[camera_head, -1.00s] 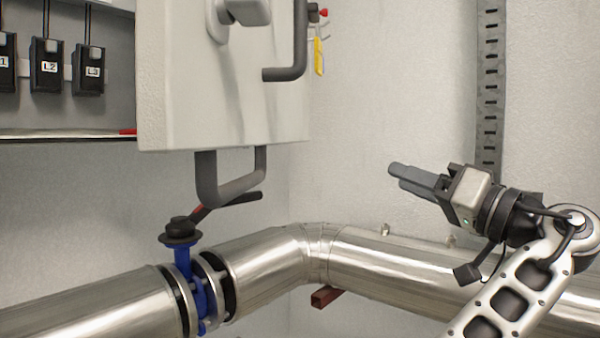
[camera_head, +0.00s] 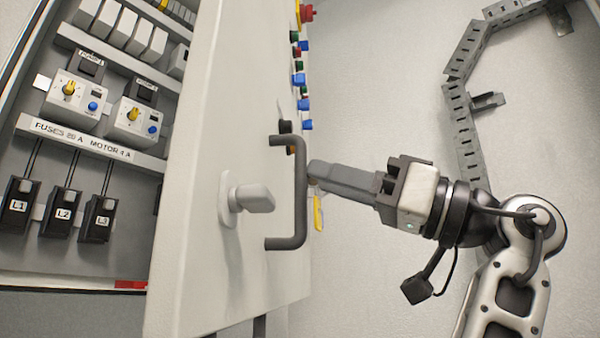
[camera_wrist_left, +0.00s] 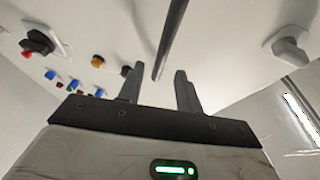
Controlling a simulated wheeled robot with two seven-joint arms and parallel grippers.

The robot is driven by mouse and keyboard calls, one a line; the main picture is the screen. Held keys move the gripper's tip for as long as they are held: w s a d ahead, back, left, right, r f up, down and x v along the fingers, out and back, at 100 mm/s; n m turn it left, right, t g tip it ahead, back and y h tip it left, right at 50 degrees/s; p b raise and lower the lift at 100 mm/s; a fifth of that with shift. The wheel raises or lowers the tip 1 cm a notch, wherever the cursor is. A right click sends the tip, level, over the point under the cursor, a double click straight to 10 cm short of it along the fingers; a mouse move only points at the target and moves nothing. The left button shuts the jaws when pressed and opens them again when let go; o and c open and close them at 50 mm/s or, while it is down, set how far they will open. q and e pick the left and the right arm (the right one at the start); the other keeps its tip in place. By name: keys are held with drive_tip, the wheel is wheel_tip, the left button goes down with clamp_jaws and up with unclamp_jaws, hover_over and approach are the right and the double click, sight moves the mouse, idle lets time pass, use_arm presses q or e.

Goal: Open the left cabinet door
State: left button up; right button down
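The grey cabinet door (camera_head: 205,120) stands ajar, with the cabinet's inside visible on its left in the head view. Its dark bar handle (camera_head: 302,190) is upright near the door's right edge, beside a grey latch knob (camera_head: 250,197). My left gripper (camera_head: 314,172) is just right of the handle, its fingertips close to the bar. In the left wrist view, the two fingers of the left gripper (camera_wrist_left: 158,82) are apart, and the handle (camera_wrist_left: 170,40) lines up with the gap between them. I cannot tell whether they touch it. My right gripper is not in view.
Coloured buttons and a red knob (camera_head: 307,13) stick out beyond the door's right edge. A yellow tag (camera_head: 318,212) hangs below my fingers. Inside the cabinet are fuse blocks (camera_head: 60,215) and switches. A slotted metal rail (camera_head: 465,125) runs along the right wall.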

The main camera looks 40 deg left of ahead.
use_arm(q)
drive_tip(key=x, duration=0.5)
clamp_jaws()
drive_tip(key=shift+w, duration=0.1)
